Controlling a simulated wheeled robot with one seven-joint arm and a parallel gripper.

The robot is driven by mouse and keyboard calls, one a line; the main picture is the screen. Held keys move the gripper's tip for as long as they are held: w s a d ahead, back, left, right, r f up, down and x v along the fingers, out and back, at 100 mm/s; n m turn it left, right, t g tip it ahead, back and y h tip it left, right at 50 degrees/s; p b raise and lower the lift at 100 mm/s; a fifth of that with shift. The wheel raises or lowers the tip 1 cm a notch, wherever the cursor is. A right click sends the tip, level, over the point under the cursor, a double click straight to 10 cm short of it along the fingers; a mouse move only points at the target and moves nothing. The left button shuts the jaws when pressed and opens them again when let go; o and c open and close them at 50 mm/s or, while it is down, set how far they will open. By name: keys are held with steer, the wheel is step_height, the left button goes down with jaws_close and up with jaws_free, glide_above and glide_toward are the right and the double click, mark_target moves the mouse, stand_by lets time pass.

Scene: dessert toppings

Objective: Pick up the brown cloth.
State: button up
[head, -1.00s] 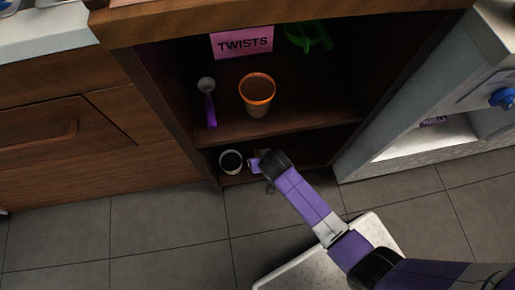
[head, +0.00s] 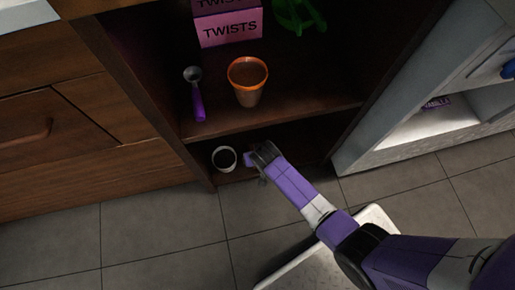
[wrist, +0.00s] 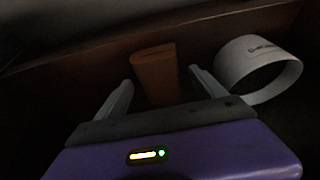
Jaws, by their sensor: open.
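In the wrist view the brown cloth (wrist: 156,74) looks like a folded upright brown block, standing ahead of and between my two fingers. My gripper (wrist: 160,88) is open, with one pale finger on each side of the line to the cloth; I cannot tell whether the cloth's lower end is between the fingers. In the head view my gripper (head: 249,157) reaches into the dark lower shelf. The cloth is hidden there behind my arm and the shelf above.
A white cup (head: 224,158) stands on the lower shelf close left of my gripper; in the wrist view the white cup (wrist: 258,68) is at right. The upper shelf holds an orange-rimmed cup (head: 247,82), a purple scoop (head: 198,100) and a pink TWISTS box (head: 228,27).

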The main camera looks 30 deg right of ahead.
steer(key=c, duration=1.6)
steer(key=shift+r, duration=0.15)
steer(key=shift+s+d+r+p, duration=0.15)
steer(key=shift+r+p, duration=0.2)
steer(key=shift+p, duration=0.25)
step_height(320, 180, up, 6)
steer(key=p, duration=0.4)
steer(key=shift+r, duration=0.15)
steer(key=s+d+p, duration=0.1)
steer(key=s+d, duration=0.3)
steer(key=s, duration=0.1)
steer(key=s+d+p, duration=0.2)
steer(key=s+d, duration=0.2)
steer(key=s, duration=0.1)
steer(key=s+d+p, duration=0.2)
steer(key=s+d, duration=0.2)
steer(key=s, duration=0.1)
steer(key=shift+s, duration=0.2)
